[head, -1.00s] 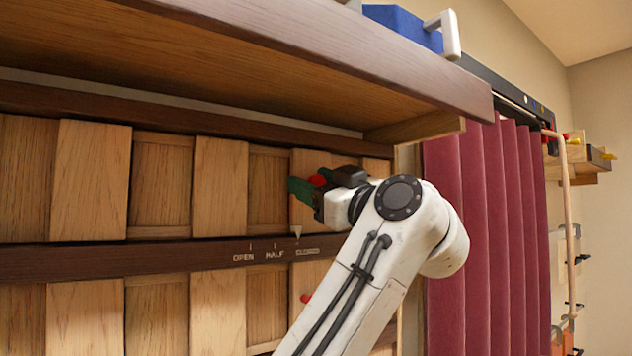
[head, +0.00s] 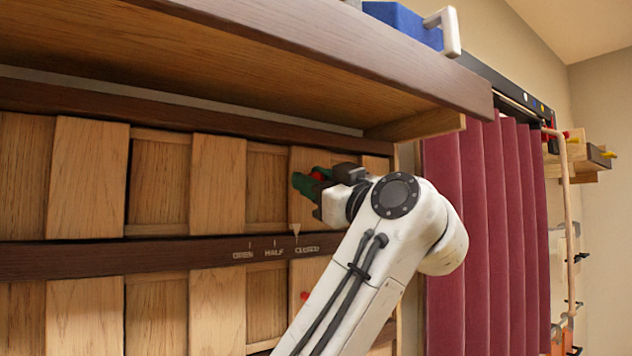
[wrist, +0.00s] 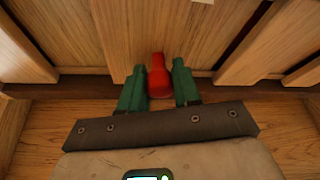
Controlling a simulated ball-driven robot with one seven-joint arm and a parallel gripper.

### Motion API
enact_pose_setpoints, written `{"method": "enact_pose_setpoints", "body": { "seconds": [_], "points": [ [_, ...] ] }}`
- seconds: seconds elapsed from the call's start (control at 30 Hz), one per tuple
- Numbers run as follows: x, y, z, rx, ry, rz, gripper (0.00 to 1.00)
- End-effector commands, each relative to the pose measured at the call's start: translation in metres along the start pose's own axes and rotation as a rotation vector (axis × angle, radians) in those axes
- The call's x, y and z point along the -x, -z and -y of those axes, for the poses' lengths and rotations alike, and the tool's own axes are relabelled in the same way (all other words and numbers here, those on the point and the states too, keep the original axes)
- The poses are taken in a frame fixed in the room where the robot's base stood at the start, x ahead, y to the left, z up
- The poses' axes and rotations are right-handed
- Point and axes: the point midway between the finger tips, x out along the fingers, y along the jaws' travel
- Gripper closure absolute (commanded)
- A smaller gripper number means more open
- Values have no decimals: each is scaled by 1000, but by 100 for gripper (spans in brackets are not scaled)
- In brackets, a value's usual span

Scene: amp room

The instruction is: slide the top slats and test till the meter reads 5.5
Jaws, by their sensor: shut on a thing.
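The top slats are tall pale wooden boards (head: 217,180) over a darker wooden backing, above a dark rail (head: 120,258) marked OPEN, HALF and CLOSED. A pale pointer (head: 296,230) hangs by the CLOSED end of the scale. My gripper (head: 303,183) is shut on this knob, which also shows in the wrist view (wrist: 159,78) between the green fingers. No meter reading can be made out.
A wooden shelf (head: 300,75) overhangs the slats close above my arm, with a blue case (head: 402,22) on it. A second red knob (head: 305,296) sits on the lower slats. A dark red curtain (head: 485,230) hangs to the right.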

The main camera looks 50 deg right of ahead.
Motion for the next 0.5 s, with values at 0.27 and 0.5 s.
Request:
{"method": "enact_pose_setpoints", "body": {
  "seconds": [0.27,0.5],
  "points": [
    [-3,6,24,3,6,-1,100],
    [-3,6,23,1,3,-1,100]
  ]
}}
